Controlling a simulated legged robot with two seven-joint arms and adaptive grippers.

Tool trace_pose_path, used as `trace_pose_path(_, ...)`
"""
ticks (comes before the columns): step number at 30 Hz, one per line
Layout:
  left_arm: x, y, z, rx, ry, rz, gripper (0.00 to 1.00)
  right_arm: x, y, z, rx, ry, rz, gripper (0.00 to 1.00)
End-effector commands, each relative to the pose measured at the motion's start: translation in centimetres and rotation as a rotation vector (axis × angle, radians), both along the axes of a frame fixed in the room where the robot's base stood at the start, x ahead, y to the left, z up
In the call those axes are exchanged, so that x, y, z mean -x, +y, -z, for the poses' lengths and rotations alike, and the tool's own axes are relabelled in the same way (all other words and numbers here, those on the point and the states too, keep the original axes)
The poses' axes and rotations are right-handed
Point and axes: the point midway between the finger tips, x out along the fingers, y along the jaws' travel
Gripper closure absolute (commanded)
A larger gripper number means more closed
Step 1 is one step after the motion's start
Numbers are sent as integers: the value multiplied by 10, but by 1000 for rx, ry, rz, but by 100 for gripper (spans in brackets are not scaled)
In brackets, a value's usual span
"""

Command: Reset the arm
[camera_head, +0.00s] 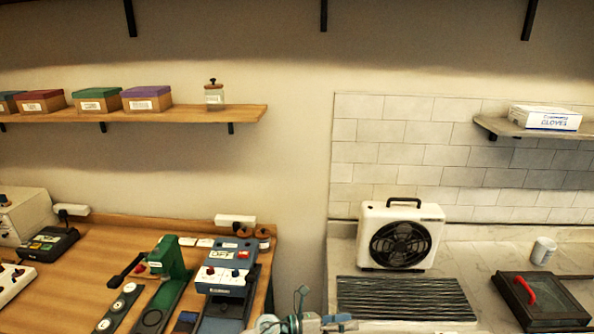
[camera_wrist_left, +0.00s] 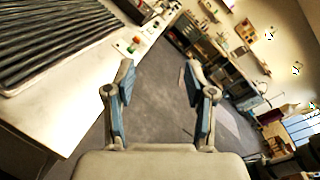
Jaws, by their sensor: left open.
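My left gripper (camera_head: 302,322) shows at the bottom edge of the head view, in front of the gap between the wooden table and the pale counter. Most of its arm is out of the picture. In the left wrist view the two blue-padded fingers of my left gripper (camera_wrist_left: 158,68) stand wide apart with nothing between them. Grey floor shows behind them. My right gripper is in neither view.
The wooden table (camera_head: 90,245) at left holds a green press (camera_head: 170,262) and a blue control box (camera_head: 228,270). The pale counter (camera_head: 465,262) at right holds a ribbed dark mat (camera_head: 400,297), a white fan unit (camera_head: 400,237), a mug (camera_head: 543,250) and a dark case (camera_head: 545,300).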

Motion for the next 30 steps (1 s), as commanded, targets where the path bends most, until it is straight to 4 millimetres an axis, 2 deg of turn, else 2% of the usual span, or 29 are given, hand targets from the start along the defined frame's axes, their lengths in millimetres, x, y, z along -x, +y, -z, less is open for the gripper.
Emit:
trace_pose_path(1,6,0,-9,176,130,-94,45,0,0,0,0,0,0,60)
trace_pose_path(2,5,6,-15,278,213,-160,45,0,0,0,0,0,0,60)
trace_pose_path(5,-4,46,-17,589,514,-392,45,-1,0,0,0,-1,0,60)
trace_pose_path(8,-8,110,15,855,841,-650,45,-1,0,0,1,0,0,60)
trace_pose_path(9,-5,137,35,947,972,-757,45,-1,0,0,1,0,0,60)
trace_pose_path(11,7,175,69,1059,1150,-905,45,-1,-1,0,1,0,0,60)
trace_pose_path(12,18,197,91,1121,1258,-1001,45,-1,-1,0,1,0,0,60)
trace_pose_path(14,41,226,126,1198,1413,-1140,45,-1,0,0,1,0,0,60)
trace_pose_path(15,60,244,147,1242,1510,-1231,45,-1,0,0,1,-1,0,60)
trace_pose_path(18,112,278,192,1318,1719,-1443,45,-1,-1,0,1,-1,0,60)
trace_pose_path(22,172,304,227,1363,1903,-1652,45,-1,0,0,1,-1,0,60)
trace_pose_path(28,246,325,252,1375,2081,-1893,45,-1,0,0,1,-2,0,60)
trace_pose_path(29,256,328,254,-1354,-2071,1899,45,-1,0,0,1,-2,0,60)
trace_pose_path(30,269,330,257,-1316,-2044,1889,45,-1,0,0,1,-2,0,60)
